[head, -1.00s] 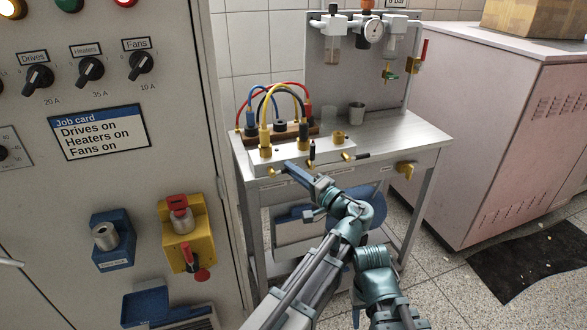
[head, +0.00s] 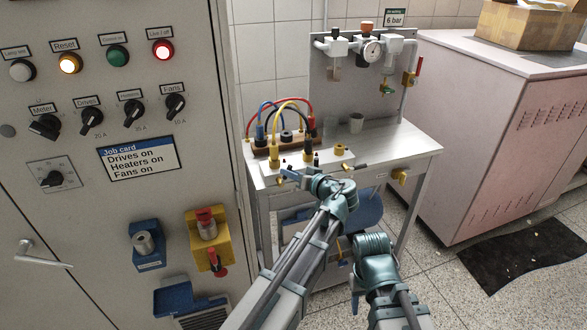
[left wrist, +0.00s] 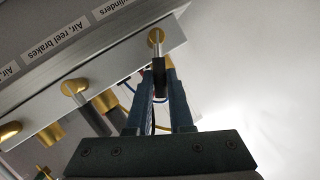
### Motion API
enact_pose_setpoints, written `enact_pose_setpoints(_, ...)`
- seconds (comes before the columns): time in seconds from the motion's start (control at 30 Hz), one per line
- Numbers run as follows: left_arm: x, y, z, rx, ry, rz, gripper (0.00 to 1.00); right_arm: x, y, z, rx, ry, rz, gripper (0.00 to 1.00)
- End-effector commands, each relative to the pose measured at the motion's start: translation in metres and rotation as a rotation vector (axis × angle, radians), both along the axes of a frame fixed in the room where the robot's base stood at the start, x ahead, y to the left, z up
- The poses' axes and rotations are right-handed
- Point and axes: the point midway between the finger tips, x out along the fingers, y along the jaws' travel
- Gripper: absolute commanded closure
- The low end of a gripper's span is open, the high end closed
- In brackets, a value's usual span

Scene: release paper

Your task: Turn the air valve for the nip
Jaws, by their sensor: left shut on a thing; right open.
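A silver valve block on the bench carries several small brass valves along its labelled front edge. My left gripper (head: 284,174) is at the left end of that edge in the head view. In the left wrist view, my left gripper (left wrist: 161,75) is shut on the dark lever of a brass valve (left wrist: 156,36). The label above this valve is cut off; only "cylinders" reads. A neighbouring brass valve (left wrist: 75,88) stands beside it under a label reading "Air, reel brakes". My right arm shows low in the head view; its fingers cannot be made out.
The grey cabinet (head: 60,210) with switches and a job card stands left of the bench (head: 400,148). A pink cabinet (head: 470,130) stands right.

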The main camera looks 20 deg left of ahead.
Motion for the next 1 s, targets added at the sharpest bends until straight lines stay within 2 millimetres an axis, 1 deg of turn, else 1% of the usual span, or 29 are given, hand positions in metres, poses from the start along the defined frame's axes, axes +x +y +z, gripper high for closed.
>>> enact_pose_setpoints(0.03,-0.005,0.004,0.004,-0.041,-0.023,0.004,1.0,0.0,0.0,0.009,0.0,0.0,0.0,0.5)
enact_pose_setpoints(0.3,-0.011,0.013,0.006,-0.214,-0.14,0.004,1.0,0.0,0.0,0.023,0.0,0.0,0.0,0.5)
enact_pose_setpoints(0.6,-0.015,0.019,0.006,-0.335,-0.22,0.004,1.0,0.0,0.0,0.03,0.0,0.0,0.0,0.5)
enact_pose_setpoints(1.0,-0.015,0.02,0.005,-0.382,-0.251,0.005,1.0,0.0,0.0,0.032,0.0,0.0,0.0,0.5)
